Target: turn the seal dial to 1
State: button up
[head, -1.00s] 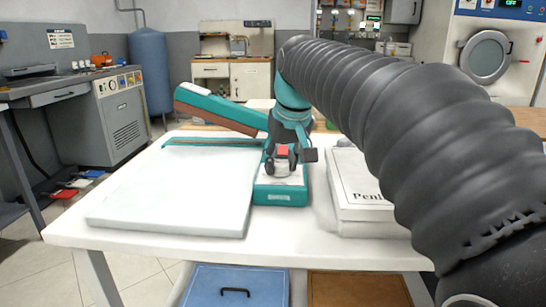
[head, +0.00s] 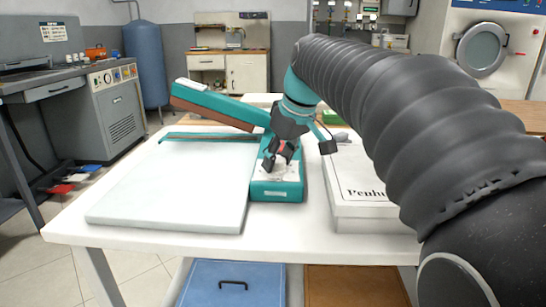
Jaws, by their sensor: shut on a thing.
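The teal heat sealer (head: 277,195) stands on the white table, with its long sealing arm (head: 215,104) raised toward the left. A pale control panel (head: 290,174) lies on top of its front box. My gripper (head: 277,163) reaches down onto this panel from behind and is shut on the seal dial, with its fingers tilted and twisted. The fingers hide most of the dial, and its pointer and numbers cannot be read. A small red patch shows between the fingers.
A pale flat pad (head: 170,190) lies left of the sealer. A white box (head: 365,195) with black lettering stands close on the right. My arm spans the upper right of the view. A blue drawer (head: 235,285) is under the white table (head: 150,237).

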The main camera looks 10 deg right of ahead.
jog(key=shift+f, duration=0.1)
jog(key=o, duration=1.1)
jog(key=shift+o, duration=0.2)
jog(key=v, duration=1.2)
